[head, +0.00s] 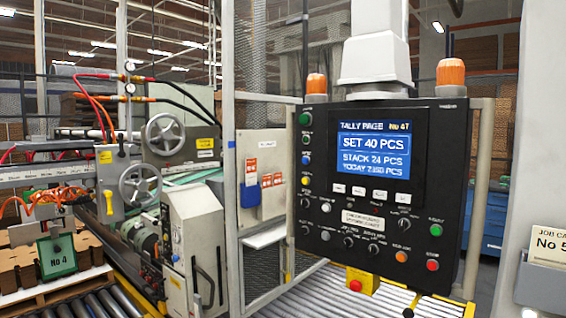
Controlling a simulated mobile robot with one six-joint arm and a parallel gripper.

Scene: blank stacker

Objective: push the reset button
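A black control panel (330,180) faces me right of centre, with a lit blue screen (374,153) reading "SET 40 PCS" and "STACK 24 PCS". At its lower right are a green button (436,230), a red button (432,265) and an orange button (401,256). The small label by the green button may read "RESET", but it is too small to be sure. More coloured buttons, such as a blue one (306,160), run down the left edge. A red button on a yellow box (362,281) sits below the panel. My gripper is not in view.
Orange beacons (316,84) flank the panel's top. A roller conveyor (320,292) runs below it. Machinery with handwheels (165,134) and hoses fills the left. A white surface with a job card holder (541,287) stands close at the right edge.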

